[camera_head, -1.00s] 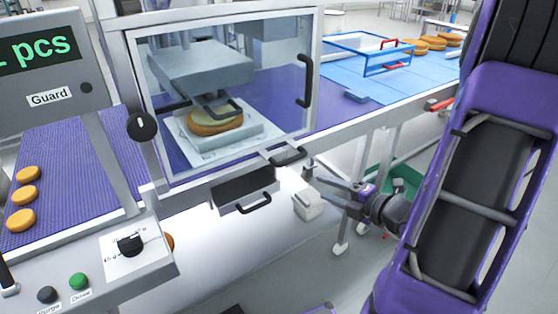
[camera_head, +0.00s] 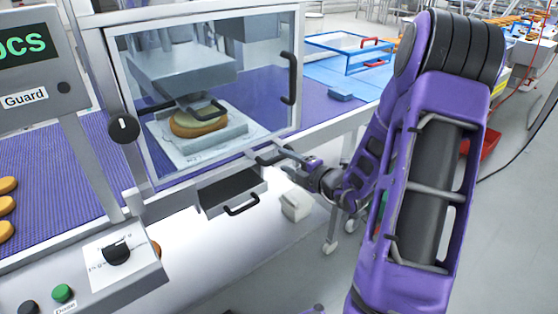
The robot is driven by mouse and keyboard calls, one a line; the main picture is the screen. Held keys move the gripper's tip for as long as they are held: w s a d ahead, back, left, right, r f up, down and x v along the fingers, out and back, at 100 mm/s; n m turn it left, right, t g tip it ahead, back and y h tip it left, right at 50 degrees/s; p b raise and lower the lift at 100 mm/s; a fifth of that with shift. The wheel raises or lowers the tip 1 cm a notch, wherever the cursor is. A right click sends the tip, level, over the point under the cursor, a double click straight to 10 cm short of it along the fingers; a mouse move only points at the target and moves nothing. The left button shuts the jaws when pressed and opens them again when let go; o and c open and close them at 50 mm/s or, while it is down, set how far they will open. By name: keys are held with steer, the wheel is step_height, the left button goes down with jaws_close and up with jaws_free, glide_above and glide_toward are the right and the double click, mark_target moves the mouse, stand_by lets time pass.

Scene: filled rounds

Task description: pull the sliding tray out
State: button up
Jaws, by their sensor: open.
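The sliding tray (camera_head: 212,150) is a pale grey plate inside the clear-fronted press housing, with a filled round (camera_head: 198,123) on it under the press head. A dark handle (camera_head: 265,159) sticks out at the lower right front edge of the housing and seems to belong to the tray. My gripper (camera_head: 283,156) is open, with its fingers at this handle. I cannot tell whether the handle lies between the fingers. The clear guard door (camera_head: 262,70) looks shut, its black handle (camera_head: 291,77) upright on the right.
A dark drawer (camera_head: 230,188) with a bar handle sits just below the tray handle. A white box (camera_head: 296,205) is below my gripper. A control panel with knob (camera_head: 117,252) and buttons is at lower left. A blue-framed crate (camera_head: 350,50) stands on the belt behind.

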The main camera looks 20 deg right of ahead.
mark_target(281, 159)
steer(key=shift+x, duration=1.9)
jaws_close()
